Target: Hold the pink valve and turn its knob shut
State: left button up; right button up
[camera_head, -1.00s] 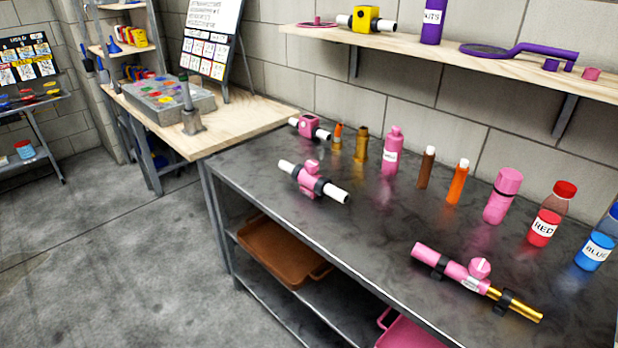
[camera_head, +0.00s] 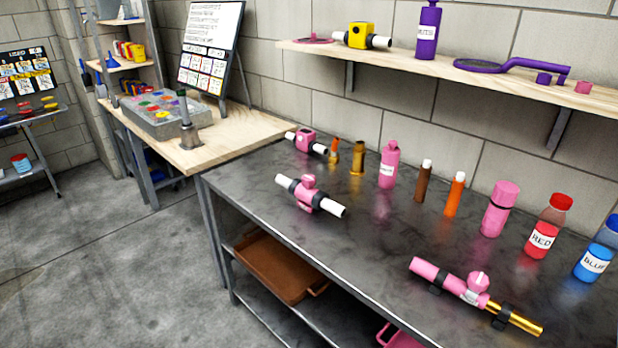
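A pink valve (camera_head: 307,194) with white pipe ends and black collars lies on the dark metal table, left of its middle. Its round pink knob (camera_head: 308,181) is on top. A second pink fitting (camera_head: 473,291) with a knob on top joins a pink tube and a brass tube at the front right of the table. A boxy pink piece (camera_head: 306,141) with white ends lies at the back left. The frames do not settle which one the task names. Neither of my grippers is in view.
The dark metal table (camera_head: 370,245) holds a row of bottles and tubes along its back, including a red bottle (camera_head: 549,226) and a blue bottle (camera_head: 597,249). A wall shelf (camera_head: 400,62) overhangs the back. The table's front left is clear.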

aim_at(308, 180)
jog(key=i+j+z, duration=0.1)
jog(key=z, duration=0.35)
jog(key=j+z, duration=0.25)
jog(key=z, duration=0.2)
jog(key=i+j+z, duration=0.2)
jog(key=j, duration=0.35)
jog(key=j+z, duration=0.25)
jog(key=j, duration=0.25)
jog(key=k, duration=0.05)
